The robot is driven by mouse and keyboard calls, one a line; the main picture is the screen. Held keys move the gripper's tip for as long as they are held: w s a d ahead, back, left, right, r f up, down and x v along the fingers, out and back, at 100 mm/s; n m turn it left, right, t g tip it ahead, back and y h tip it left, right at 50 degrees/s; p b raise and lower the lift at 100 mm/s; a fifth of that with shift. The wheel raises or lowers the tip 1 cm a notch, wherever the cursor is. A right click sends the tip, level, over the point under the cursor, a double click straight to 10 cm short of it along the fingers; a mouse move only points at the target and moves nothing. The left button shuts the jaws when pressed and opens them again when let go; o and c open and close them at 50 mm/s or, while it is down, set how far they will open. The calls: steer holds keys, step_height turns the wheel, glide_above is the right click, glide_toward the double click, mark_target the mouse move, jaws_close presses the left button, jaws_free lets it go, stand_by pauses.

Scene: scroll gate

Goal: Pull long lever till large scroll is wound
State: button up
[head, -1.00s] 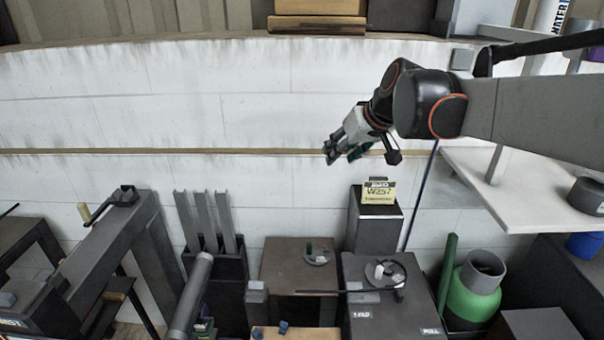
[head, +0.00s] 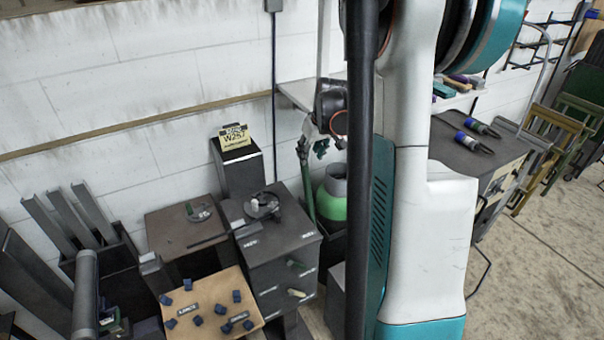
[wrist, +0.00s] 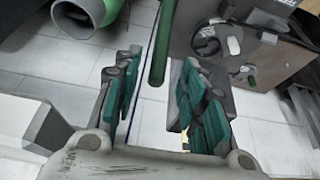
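A long green bar (head: 309,195) stands upright beside a dark cabinet; it may be the long lever, but I cannot be sure. In the wrist view the bar (wrist: 161,45) shows between my finger pads, with its near end free. My gripper (head: 312,148) is open and empty above the bar; I cannot tell whether it touches it. The gripper (wrist: 155,85) also shows in the wrist view with its teal pads apart. A round dark disc mechanism (head: 262,206) with a pale knob sits on the cabinet, and a thin dark rod runs beside it. I cannot identify the large scroll for certain.
The dark cabinet (head: 285,250) has labels and two short handles on its front. A green cylinder (head: 331,192) stands right of the bar. A brown box (head: 185,222) and a wooden board (head: 215,308) with blue pieces lie left. My arm column blocks the middle.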

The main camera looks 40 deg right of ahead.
mark_target(303, 172)
steer(key=b+x, duration=0.2)
steer(key=x, duration=1)
steer(key=shift+w+f, duration=0.15)
steer(key=shift+w, duration=0.05)
jaws_close()
